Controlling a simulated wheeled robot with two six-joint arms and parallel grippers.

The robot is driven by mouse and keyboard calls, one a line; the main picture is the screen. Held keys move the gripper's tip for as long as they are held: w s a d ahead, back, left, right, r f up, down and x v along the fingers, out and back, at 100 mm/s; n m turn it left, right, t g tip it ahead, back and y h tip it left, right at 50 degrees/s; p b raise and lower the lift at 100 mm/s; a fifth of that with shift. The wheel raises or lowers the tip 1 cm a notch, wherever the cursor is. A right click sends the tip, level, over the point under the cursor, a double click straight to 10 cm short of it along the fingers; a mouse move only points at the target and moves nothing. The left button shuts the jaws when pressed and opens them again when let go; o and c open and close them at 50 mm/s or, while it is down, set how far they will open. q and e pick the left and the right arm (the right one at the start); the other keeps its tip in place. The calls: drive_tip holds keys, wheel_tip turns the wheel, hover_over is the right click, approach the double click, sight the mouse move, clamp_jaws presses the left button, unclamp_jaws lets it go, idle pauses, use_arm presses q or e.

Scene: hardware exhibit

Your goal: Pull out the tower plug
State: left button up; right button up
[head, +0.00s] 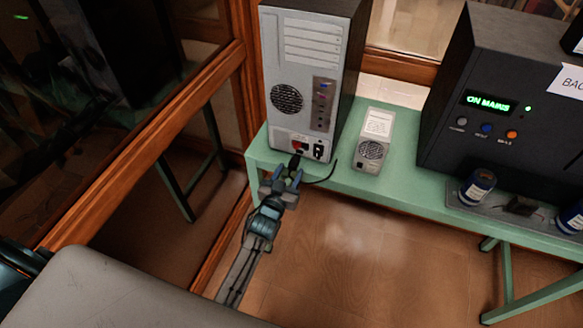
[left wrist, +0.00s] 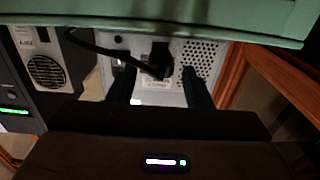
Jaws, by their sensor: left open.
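The tower (head: 312,65) stands with its grey back panel facing me on the green bench (head: 400,190). A black tower plug (head: 294,162) sits low on that panel, its dark cable (head: 322,179) curving off to the right. My left gripper (head: 281,179) is open just in front of the plug. In the left wrist view the plug (left wrist: 161,52) shows between and beyond the two dark fingers (left wrist: 160,88), with a gap on each side. I cannot tell how deep the plug sits in its socket. My right gripper is not in view.
A small grey power unit (head: 371,150) stands right of the tower. A large black unit (head: 500,95) with a green "ON MAINS" display is further right, with blue cylinders (head: 477,187) before it. A wood-framed glass panel (head: 150,130) is on the left.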

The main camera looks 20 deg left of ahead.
use_arm(q)
drive_tip(key=s, duration=0.8)
drive_tip(key=shift+s+a, duration=0.15)
drive_tip(key=s+a+f+g, duration=0.1)
drive_tip(key=s+f+g, duration=0.3)
drive_tip(key=f, duration=0.6)
drive_tip(key=s+a+f+g, duration=0.15)
drive_tip(key=s+f, duration=0.35)
drive_tip(key=f, duration=0.5)
drive_tip(key=s+a+f+g, duration=0.1)
drive_tip(key=s+f+g, duration=0.3)
drive_tip(key=f, duration=0.6)
drive_tip(key=s+a+f+g, duration=0.2)
drive_tip(key=s+f, duration=0.3)
drive_tip(key=s, duration=0.5)
drive_tip(key=s+a+f+g+y, duration=0.1)
drive_tip(key=s+a+f+g, duration=0.2)
drive_tip(key=s+f, duration=0.3)
drive_tip(key=s+a+f+g, duration=0.2)
drive_tip(key=s+f, duration=0.3)
drive_tip(key=s, duration=1.1)
drive_tip(key=shift+a+f+b, duration=0.3)
drive_tip(key=shift+f+b, duration=0.05)
